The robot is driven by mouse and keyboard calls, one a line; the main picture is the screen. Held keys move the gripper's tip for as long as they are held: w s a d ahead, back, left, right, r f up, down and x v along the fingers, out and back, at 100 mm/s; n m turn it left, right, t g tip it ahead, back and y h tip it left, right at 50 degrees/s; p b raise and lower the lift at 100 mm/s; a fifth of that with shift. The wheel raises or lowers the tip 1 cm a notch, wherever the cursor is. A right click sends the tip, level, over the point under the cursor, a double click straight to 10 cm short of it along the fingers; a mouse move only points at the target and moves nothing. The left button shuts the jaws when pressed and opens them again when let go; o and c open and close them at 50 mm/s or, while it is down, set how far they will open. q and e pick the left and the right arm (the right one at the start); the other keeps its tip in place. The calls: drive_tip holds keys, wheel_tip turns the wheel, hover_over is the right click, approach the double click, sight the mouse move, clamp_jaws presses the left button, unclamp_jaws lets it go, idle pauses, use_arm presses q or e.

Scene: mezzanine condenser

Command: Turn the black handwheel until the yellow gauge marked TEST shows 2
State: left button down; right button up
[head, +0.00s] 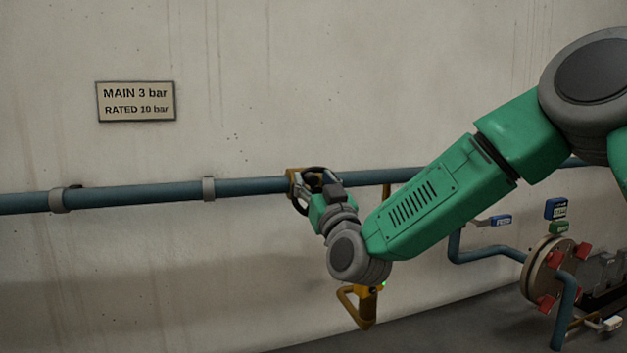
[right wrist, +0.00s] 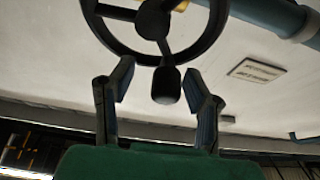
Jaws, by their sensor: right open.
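The black handwheel (head: 297,203) is on the blue pipe at mid-picture in the head view, mostly hidden behind my right gripper (head: 320,184). In the right wrist view the handwheel (right wrist: 152,21) shows its hub, spokes and lower rim at the top. Its black handle knob (right wrist: 166,86) hangs between the fingers of my right gripper (right wrist: 160,82). The fingers are open, with gaps on both sides of the knob. No yellow gauge marked TEST can be made out, and no gauge reading is visible. My left gripper is out of view.
The blue pipe (head: 130,194) runs along the wall under a sign (head: 136,101) reading MAIN 3 bar, RATED 10 bar. A yellow loop-shaped part (head: 362,308) shows below my right wrist. A flange with red pieces (head: 547,272) and blue-tagged valves stand at right.

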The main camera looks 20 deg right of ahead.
drive_tip(key=shift+a, duration=0.2)
clamp_jaws()
drive_tip(key=shift+a, duration=0.2)
drive_tip(key=shift+d, duration=0.15)
drive_tip(key=shift+m, duration=0.3)
drive_tip(key=shift+d+m+h+b, duration=0.25)
drive_tip(key=shift+m+h+b, duration=0.55)
drive_tip(key=shift+m+b, duration=0.25)
drive_tip(key=m+h+b, duration=0.1)
drive_tip(key=m, duration=0.1)
drive_tip(key=d+m+h, duration=0.1)
drive_tip(key=shift+r+m+b, duration=0.15)
drive_tip(key=shift+m+b, duration=0.2)
drive_tip(key=shift+d+r+m+g+h+b, duration=0.1)
drive_tip(key=shift+d+m+g+h+b, duration=0.25)
drive_tip(key=shift+m, duration=0.6)
drive_tip(key=shift+d+f+m+g+h+b, duration=0.15)
drive_tip(key=shift+m+h+b, duration=0.3)
drive_tip(key=shift+m, duration=0.55)
drive_tip(key=shift+d+r+m+g+h+b, duration=0.2)
drive_tip(key=shift+m+g+h+b, duration=0.15)
drive_tip(key=shift+m, duration=0.6)
drive_tip(key=shift+h, duration=0.25)
